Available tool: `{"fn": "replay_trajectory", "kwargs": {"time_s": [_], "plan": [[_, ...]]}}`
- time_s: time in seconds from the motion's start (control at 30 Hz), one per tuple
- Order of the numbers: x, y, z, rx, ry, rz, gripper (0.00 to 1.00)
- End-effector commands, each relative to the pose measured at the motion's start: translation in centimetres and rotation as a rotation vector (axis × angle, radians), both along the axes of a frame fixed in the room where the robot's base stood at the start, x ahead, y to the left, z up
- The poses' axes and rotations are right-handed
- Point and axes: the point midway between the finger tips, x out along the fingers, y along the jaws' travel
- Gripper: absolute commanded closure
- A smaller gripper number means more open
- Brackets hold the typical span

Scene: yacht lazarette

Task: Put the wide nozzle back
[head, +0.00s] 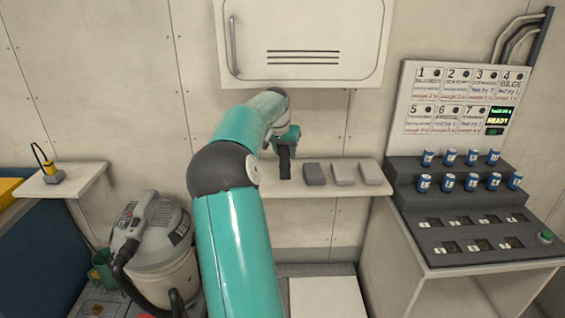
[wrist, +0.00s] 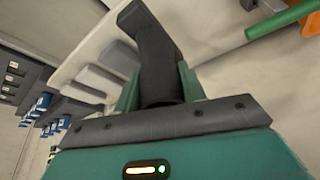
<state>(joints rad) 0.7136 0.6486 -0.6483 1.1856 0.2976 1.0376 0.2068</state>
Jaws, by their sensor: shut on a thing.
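My gripper (head: 287,140) is over the left end of the pale wall shelf (head: 388,189). It is shut on a dark nozzle (head: 285,165), which I take to be the wide nozzle. In the wrist view the nozzle (wrist: 152,42) sticks out between the two green fingers of my gripper (wrist: 158,88). Its free end lies close to the shelf; I cannot tell whether it touches. Three grey blocks stand in a row to its right: a darker one (head: 314,174), a middle one (head: 343,174) and a right one (head: 370,174). My arm hides part of the shelf's left end.
A white cabinet (head: 300,78) hangs just above the shelf. A grey vacuum (head: 157,240) stands low on the left. A stepped dark rack (head: 400,185) with blue cans is on the right. A small side shelf (head: 90,180) holds a yellow tool.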

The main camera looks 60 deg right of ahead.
Motion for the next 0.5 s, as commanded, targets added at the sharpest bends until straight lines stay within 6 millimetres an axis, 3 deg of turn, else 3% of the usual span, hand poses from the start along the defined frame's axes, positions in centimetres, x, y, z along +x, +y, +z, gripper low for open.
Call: {"fn": "replay_trajectory", "kwargs": {"time_s": [0.3, 0.5], "plan": [[1.6, -1.6, -2.8, 0.002, 0.000, 0.000, 0.84], [1.5, -1.5, -5.3, 0.000, 0.000, 0.000, 0.84]]}}
